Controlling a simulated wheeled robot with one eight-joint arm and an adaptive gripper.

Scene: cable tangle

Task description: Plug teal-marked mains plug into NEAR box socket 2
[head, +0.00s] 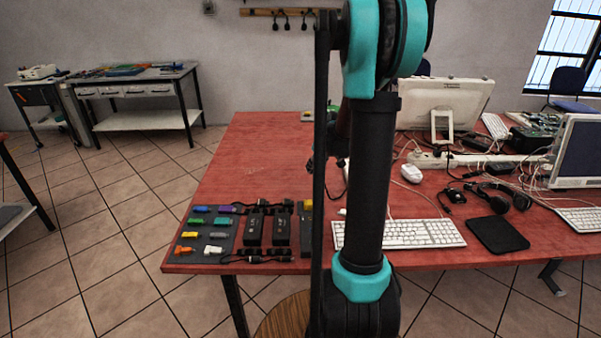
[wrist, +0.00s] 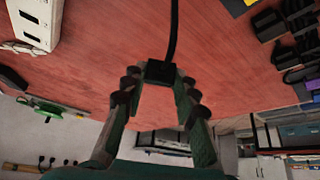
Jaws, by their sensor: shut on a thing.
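My gripper (wrist: 158,80) is shut on a small black plug (wrist: 160,70) in the wrist view, with a black cable running up from it. The plug is between the fingertips, over the red table. I cannot make out a teal mark on it. In the head view my arm hides most of my gripper; only a dark part shows left of the arm. A white box with dark openings (wrist: 36,18) is at the upper left of the wrist view, apart from the plug. A long white socket strip (head: 447,160) lies on the table right of my arm; I cannot tell which is NEAR box.
A dark mat (head: 184,255) with several coloured pieces lies at the table's front left, with black blocks (head: 253,229) beside it. A keyboard (head: 425,234), white mouse (head: 411,173), headset (head: 498,199), monitor (head: 440,100) and loose cables crowd the right. The table's back left is clear.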

